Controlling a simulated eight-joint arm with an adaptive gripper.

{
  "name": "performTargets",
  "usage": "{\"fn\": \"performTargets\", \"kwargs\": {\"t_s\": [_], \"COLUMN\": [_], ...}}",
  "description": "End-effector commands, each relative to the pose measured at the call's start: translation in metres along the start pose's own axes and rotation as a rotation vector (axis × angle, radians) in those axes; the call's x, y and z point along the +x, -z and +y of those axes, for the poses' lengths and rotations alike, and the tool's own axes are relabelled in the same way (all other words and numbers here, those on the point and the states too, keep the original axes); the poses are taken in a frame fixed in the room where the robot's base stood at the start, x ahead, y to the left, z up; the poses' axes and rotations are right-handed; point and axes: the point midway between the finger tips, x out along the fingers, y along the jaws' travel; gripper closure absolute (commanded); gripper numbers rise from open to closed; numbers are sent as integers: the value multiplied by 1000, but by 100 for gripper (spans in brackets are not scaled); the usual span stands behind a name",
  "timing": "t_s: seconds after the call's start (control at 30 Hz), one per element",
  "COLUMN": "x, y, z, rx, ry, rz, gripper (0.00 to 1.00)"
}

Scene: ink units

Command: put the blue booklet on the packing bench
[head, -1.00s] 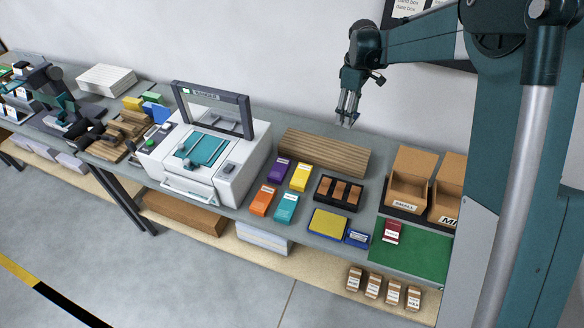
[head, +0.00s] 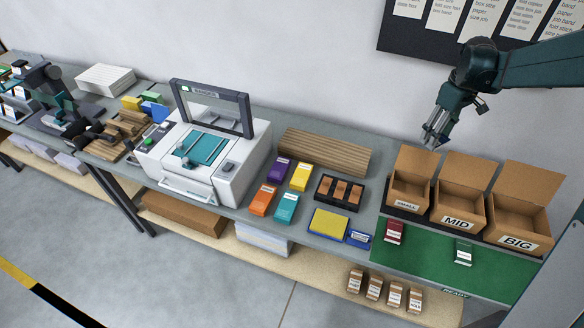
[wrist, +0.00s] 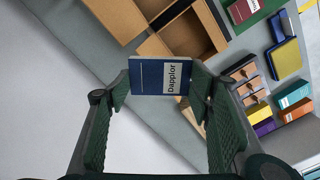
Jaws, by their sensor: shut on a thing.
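My gripper (head: 432,138) is up in the air near the raised lid of the box marked SMALL in the head view. In the wrist view my gripper (wrist: 158,88) is shut on the blue booklet (wrist: 147,77), which has a pale label reading "Dapplor". The booklet sits between the two fingertips, and I cannot make it out in the head view. The packing bench carries a green mat (head: 424,254) at the right, with a dark red booklet (head: 393,233) and a green booklet (head: 464,253) on it.
Open cardboard boxes marked SMALL (head: 408,190), MID (head: 458,206) and BIG (head: 515,225) stand along the back of the mat. Left of it are a yellow pad (head: 328,222), a black tray (head: 339,192) and coloured ink packs. The mat between the two booklets is clear.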

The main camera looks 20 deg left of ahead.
Motion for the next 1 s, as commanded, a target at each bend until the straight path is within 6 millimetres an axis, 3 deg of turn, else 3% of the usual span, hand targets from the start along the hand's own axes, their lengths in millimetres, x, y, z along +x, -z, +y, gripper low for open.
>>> {"fn": "performTargets", "kwargs": {"t_s": [0.5,1.0], "x": [1,4], "y": [-146,-283], "z": [47,61], "rx": [263,512], "ry": [0,0], "rz": [0,0], "gripper": [61,61]}}
